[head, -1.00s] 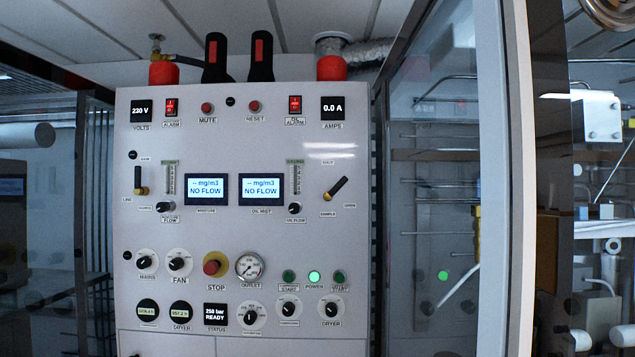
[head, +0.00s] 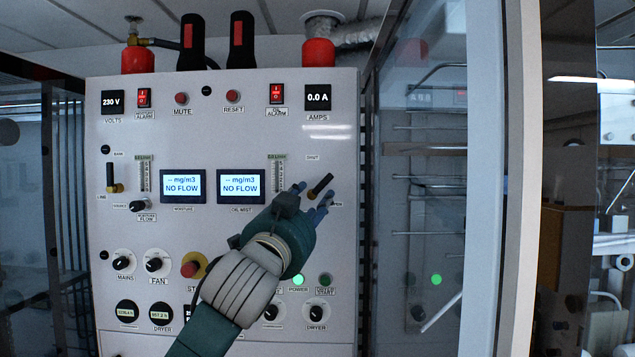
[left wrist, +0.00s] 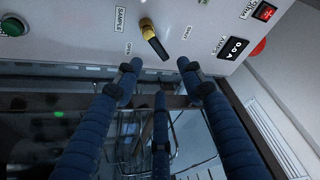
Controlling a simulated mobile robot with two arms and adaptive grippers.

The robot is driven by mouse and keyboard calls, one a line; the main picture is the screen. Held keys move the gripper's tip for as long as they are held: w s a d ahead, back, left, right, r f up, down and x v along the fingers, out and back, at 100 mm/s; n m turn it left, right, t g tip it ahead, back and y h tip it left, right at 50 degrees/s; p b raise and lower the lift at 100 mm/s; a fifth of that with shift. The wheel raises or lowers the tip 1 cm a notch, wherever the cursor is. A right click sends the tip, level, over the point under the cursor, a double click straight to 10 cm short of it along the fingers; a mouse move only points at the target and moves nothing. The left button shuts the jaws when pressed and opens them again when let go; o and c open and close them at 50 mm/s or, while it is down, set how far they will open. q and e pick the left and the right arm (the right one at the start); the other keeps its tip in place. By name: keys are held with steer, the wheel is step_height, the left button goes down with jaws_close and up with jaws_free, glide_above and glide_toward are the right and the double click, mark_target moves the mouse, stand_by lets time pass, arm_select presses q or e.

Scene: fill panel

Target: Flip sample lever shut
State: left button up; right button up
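The sample lever (head: 321,184) is a black handle on a brass pivot at the right of the white panel. It slants up and to the right, between the SHUT label above it and the OPEN label at its right. My left gripper (head: 314,194) is in front of the panel, its blue fingertips around the lever. In the left wrist view the lever (left wrist: 154,40) has a yellow pivot and a black end. There the left gripper's fingers (left wrist: 158,72) are spread and empty, with the lever beyond the tips. Contact is not visible. My right gripper is not in view.
The panel (head: 140,225) carries displays, knobs and a red stop button (head: 190,269). A red alarm switch (head: 277,94) is above the sample lever. A glass door with a pale frame (head: 490,180) stands to the right.

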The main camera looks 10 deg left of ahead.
mark_target(325, 186)
arm_select(q)
steer(key=p+x, duration=0.5)
steer(key=x, duration=0.4)
steer(key=shift+w, duration=0.55)
jaws_close()
